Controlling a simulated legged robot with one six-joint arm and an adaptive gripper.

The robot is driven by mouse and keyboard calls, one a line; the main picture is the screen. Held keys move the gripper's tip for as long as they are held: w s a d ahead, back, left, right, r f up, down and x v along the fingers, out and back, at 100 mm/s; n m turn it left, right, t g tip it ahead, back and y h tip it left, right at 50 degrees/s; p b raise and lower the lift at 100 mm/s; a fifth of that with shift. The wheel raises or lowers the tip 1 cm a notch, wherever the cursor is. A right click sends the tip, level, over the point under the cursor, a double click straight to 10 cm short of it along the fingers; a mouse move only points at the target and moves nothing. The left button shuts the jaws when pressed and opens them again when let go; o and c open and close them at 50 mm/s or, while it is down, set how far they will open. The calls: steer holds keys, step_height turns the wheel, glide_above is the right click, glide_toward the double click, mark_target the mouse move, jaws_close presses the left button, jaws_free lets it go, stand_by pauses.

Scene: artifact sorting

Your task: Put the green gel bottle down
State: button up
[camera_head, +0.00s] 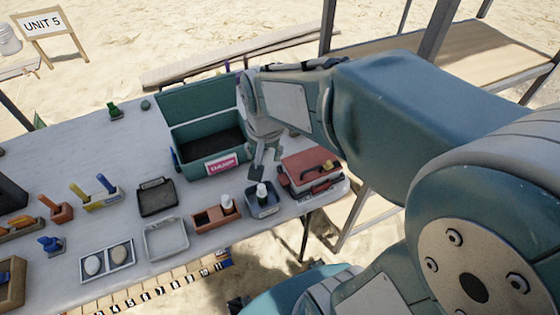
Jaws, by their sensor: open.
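My gripper (264,163) is open and points down near the table's right end, in front of the teal box. Just below it, a small bottle with a white cap (261,191) stands in a dark blue tray (264,209); its body is too small to tell its colour surely. The gripper's fingers look apart from it, above its cap. A small green item (114,110) stands on the far left part of the table (95,145); I cannot tell if it is the green gel bottle.
The open teal box (195,147) stands behind, a red case (309,168) to the right. A brown tray (207,222) with a white bottle (226,203), an empty grey tray (166,240) and a black tray (157,197) lie left. The table's front edge is close.

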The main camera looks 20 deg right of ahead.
steer(key=s+r+n+t, duration=0.3)
steer(key=s+r+n, duration=0.3)
steer(key=s+r, duration=0.2)
steer(key=shift+s+t, duration=0.3)
steer(key=shift+s, duration=0.8)
